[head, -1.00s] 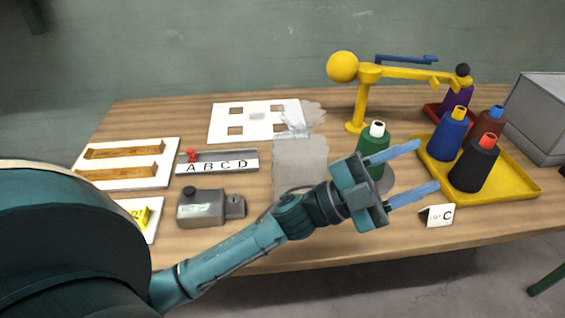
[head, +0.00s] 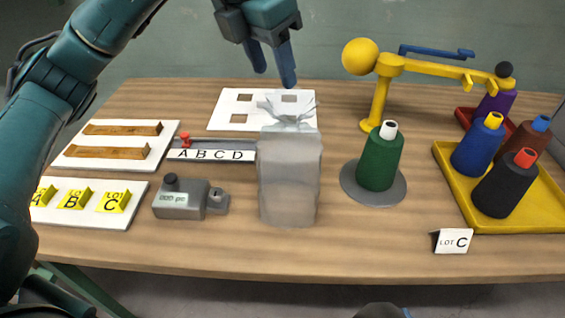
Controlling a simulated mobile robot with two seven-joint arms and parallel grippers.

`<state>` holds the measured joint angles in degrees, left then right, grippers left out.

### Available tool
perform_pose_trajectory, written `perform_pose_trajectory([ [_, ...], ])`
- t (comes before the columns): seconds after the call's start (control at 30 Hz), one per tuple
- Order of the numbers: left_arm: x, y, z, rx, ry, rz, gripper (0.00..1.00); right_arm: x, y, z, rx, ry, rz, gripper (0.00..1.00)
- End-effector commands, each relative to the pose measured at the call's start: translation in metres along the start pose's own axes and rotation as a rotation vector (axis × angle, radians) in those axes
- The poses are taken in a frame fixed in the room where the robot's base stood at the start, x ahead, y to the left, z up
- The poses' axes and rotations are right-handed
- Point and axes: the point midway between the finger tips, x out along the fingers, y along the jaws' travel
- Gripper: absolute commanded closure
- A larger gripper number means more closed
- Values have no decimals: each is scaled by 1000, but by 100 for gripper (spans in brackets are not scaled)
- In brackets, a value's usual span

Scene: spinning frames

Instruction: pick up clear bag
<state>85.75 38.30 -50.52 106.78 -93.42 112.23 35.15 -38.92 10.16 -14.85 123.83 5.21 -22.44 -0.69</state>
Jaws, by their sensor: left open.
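The clear bag (head: 290,178) stands upright on the wooden table near the middle, see-through and greyish, its top gathered into a crumpled neck. My left gripper (head: 273,82) is open and empty, fingers pointing down, above and behind the bag near the back edge of the table. It does not touch the bag. My left arm comes in from the upper left. My right gripper is not in view.
A green spool (head: 380,165) on a grey disc stands right of the bag, below a yellow stand (head: 380,95). A grey box device (head: 182,200) sits left. A yellow tray (head: 530,205) with spools is at right. A white plate (head: 225,115) with square cutouts lies behind.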

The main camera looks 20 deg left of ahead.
Motion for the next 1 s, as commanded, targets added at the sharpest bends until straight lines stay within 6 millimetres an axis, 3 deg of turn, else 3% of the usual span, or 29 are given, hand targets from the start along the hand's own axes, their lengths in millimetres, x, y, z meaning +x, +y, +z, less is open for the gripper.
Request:
perform_pose_trajectory([
  [0.4, 66, 2, 0, -3, 4, 9, 51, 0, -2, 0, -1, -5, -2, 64],
  [0.67, 85, 0, 2, -1, 4, 8, 51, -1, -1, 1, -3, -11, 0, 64],
  [1.0, 128, -1, 7, -1, 2, 7, 51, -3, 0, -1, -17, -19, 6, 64],
])
